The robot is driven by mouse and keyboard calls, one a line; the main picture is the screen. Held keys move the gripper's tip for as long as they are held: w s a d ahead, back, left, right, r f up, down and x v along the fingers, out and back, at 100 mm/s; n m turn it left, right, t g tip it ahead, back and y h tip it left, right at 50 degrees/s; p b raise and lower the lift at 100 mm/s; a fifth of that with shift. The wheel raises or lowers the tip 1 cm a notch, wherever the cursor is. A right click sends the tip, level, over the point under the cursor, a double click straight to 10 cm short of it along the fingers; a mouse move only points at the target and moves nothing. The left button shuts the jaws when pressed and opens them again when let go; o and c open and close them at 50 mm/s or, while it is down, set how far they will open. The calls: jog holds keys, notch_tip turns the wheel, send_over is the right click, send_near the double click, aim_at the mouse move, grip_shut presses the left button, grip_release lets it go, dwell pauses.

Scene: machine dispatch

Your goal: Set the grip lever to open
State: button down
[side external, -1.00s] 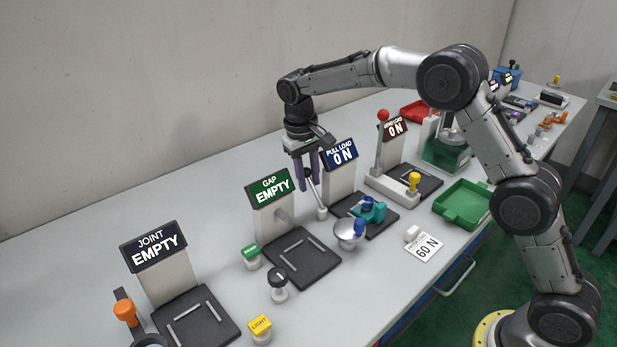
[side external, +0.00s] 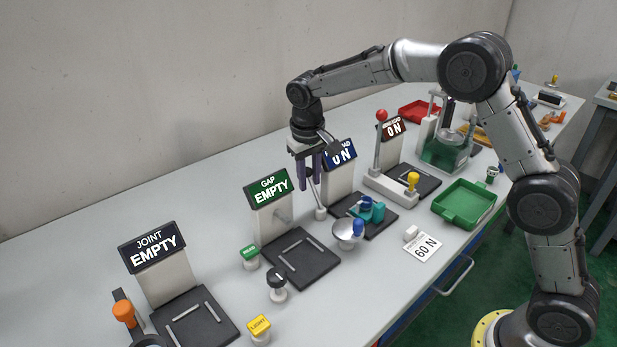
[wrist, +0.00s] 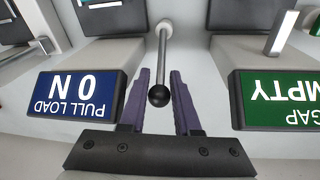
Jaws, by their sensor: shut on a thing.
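The lever is a thin metal rod with a black ball knob (wrist: 159,95), standing between the PULL LOAD and GAP stations; I take it for the grip lever, though no label shows on it. In the side external view its rod (side external: 315,196) rises from a small pale base and leans left at the top. My gripper (wrist: 167,88) has its purple fingers on both sides of the lever at the knob, shut on it. In the side external view my gripper (side external: 311,184) points down over the lever, and the fingers partly hide the knob.
The PULL LOAD sign (wrist: 72,95) reads 0 N and the GAP sign (wrist: 285,97) reads EMPTY, close on either side of the fingers. A red-knobbed lever (side external: 381,116), a teal fixture (side external: 373,213) and a green tray (side external: 468,202) stand to the right.

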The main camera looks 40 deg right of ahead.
jog(key=shift+r, duration=0.1)
jog(key=c, duration=1)
grip_release()
jog(key=r, duration=0.4)
jog(key=s+a+r, duration=0.1)
jog(key=r, duration=0.8)
jog(key=shift+s+a+r, duration=0.2)
jog(key=shift+a+r, duration=0.1)
jog(key=shift+a, duration=0.1)
